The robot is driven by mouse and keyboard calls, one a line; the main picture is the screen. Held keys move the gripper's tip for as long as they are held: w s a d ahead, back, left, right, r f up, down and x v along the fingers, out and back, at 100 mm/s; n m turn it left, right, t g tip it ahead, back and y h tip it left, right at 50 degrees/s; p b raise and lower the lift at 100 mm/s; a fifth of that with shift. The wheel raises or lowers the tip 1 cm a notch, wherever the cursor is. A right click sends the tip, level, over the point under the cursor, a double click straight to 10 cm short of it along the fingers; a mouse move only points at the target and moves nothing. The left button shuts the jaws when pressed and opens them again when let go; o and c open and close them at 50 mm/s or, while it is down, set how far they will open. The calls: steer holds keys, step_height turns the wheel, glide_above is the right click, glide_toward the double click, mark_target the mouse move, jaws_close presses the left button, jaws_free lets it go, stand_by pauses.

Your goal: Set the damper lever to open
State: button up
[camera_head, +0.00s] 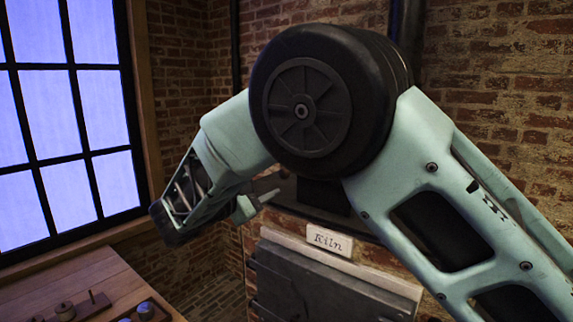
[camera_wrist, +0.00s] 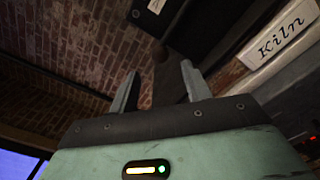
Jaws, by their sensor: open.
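My gripper (camera_wrist: 160,68) is open, with its two grey fingers apart in the wrist view. In the head view my gripper (camera_head: 257,197) is beside the top of the kiln (camera_head: 300,275), and the lever cannot be made out there.
A wooden table (camera_head: 75,285) with small round items stands at lower left, under a window (camera_head: 75,110). Brick walls stand behind.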

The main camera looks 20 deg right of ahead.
mark_target(282, 174)
steer(key=p+x, duration=0.3)
steer(key=x, duration=0.4)
steer(key=shift+w+d+r, duration=0.2)
steer(key=shift+d, duration=0.15)
steer(key=shift+w+d+f+p, duration=0.2)
steer(key=shift+w+d+p, duration=0.25)
steer(key=shift+d, duration=0.1)
steer(key=shift+c, duration=0.3)
jaws_close()
